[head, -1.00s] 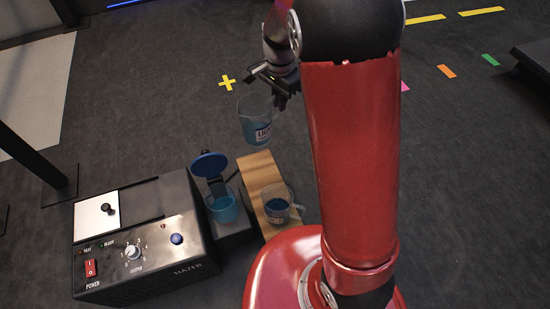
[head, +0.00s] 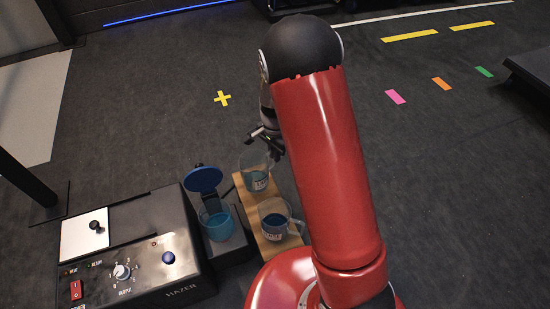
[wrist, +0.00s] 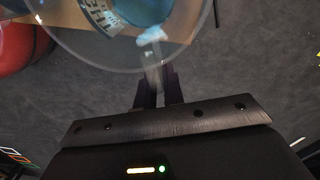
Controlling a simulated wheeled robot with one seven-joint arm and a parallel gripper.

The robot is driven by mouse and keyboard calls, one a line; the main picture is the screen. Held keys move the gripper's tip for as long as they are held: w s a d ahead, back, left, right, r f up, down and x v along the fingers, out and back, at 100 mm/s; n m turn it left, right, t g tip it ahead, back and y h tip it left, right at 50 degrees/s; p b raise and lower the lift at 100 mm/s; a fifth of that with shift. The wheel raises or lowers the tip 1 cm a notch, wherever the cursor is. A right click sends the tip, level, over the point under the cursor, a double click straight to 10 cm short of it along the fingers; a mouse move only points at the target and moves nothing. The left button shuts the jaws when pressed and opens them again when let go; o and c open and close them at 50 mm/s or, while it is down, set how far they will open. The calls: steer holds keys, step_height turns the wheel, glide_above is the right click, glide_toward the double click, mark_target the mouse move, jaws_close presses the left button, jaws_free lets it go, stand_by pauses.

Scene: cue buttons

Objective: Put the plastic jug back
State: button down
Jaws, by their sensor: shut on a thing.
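The plastic jug (head: 254,172) is clear, with blue liquid and a printed label. It is upright over the far end of the wooden board (head: 276,246); I cannot tell whether it touches the board. My gripper (head: 272,141) is shut on the jug at its far right side, partly hidden by my red arm. In the wrist view, the jug's round rim (wrist: 135,66) fills the top and the gripper fingers (wrist: 158,88) close on its handle.
A second clear jug (head: 275,219) with blue liquid stands on the board's near part. Left of it are a blue-filled cup (head: 215,222) under a raised blue lid (head: 203,180) and a black machine (head: 140,255) with a knob and switch. Open floor lies beyond.

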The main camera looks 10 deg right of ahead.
steer(key=shift+f, duration=1.05)
steer(key=shift+f, duration=0.2)
steer(key=c, duration=1.5)
jaws_free()
